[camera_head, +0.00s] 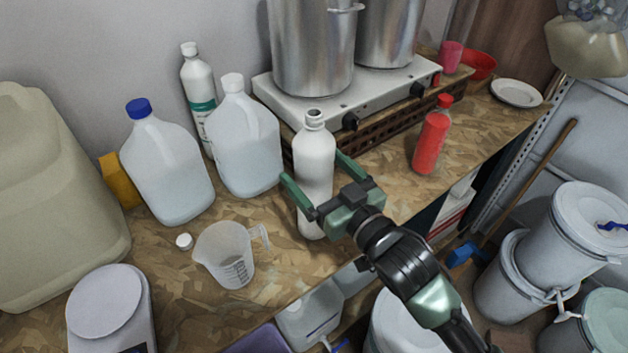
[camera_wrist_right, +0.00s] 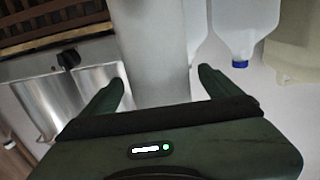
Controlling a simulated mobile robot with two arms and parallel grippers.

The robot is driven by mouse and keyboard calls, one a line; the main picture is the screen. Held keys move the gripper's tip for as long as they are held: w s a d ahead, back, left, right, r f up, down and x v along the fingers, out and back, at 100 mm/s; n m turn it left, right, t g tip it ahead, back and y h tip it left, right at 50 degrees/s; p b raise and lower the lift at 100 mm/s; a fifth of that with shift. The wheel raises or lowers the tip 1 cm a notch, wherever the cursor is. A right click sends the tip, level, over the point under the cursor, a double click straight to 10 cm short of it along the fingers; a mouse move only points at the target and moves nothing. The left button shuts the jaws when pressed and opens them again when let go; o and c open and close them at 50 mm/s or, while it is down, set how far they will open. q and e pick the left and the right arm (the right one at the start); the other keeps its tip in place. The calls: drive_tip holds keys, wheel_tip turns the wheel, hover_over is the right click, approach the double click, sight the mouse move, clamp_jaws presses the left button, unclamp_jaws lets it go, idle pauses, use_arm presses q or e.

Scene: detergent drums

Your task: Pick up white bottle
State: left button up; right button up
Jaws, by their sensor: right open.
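The white bottle (camera_head: 314,160) stands upright on the chipboard worktop, in front of the steel-pot cooker. Its neck is open, with no cap on it. My right gripper (camera_head: 318,172) is open, with one green finger on each side of the bottle in the head view. In the right wrist view the bottle (camera_wrist_right: 154,50) fills the space between the two open fingers (camera_wrist_right: 160,90). I see a gap beside each finger there, so the fingers do not look closed on it. My left gripper is not in view.
Two clear jugs (camera_head: 168,170) (camera_head: 246,140) and a green-labelled bottle (camera_head: 199,90) stand left of the bottle. A measuring cup (camera_head: 225,255) and small white cap (camera_head: 184,241) lie at front left. A red bottle (camera_head: 431,140) stands right. The worktop edge is close.

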drive_tip(key=shift+w+a, duration=0.25)
drive_tip(key=shift+w, duration=0.2)
drive_tip(key=shift+f, duration=0.1)
drive_tip(key=shift+c, duration=0.3)
drive_tip(key=shift+s, duration=0.1)
clamp_jaws()
drive_tip(key=shift+r, duration=0.2)
drive_tip(key=shift+r, duration=0.15)
wheel_tip(320, 180, up, 20)
drive_tip(key=shift+b, duration=0.3)
